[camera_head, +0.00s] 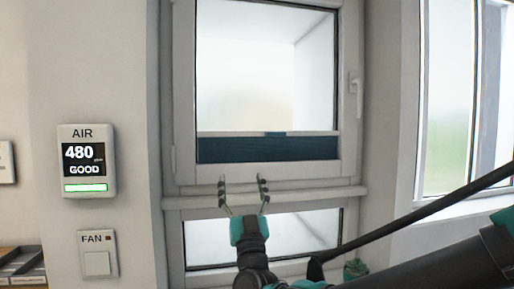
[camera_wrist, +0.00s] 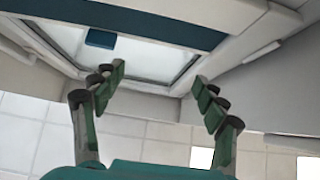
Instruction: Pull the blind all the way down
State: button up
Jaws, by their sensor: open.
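A dark blue blind (camera_head: 262,149) shows as a low band across the bottom of the upper window. The glass above is uncovered. In the wrist view the blind is a blue band (camera_wrist: 170,24) along the top, with the tab (camera_wrist: 100,38) at upper left. My gripper (camera_head: 243,186) is open and empty, its fingers pointing up. In the head view it appears below the blind and left of the tab, apart from both. The depth gap is unclear.
The window frame has a handle (camera_head: 354,83) on its right side and a ledge (camera_head: 300,197) below. A lower pane (camera_head: 300,235) sits under the ledge. An air monitor (camera_head: 86,160) and fan switch (camera_head: 97,255) are on the left wall. Another window (camera_head: 450,100) stands right.

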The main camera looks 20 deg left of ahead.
send_near(257, 133)
jog(key=w+a+r, duration=0.1)
jog(key=r, duration=0.1)
jog(key=w+r, duration=0.1)
jog(key=r, duration=0.2)
jog(key=w+a+r, duration=0.1)
jog(key=r, duration=0.1)
jog(key=shift+a+r, duration=0.15)
jog(key=shift+a, duration=0.25)
dwell(0.4)
jog(key=shift+s, duration=0.1)
jog(key=shift+c, duration=0.5)
grip_shut()
jog(key=c, duration=1.6)
grip_release()
jog(key=o, duration=1.7)
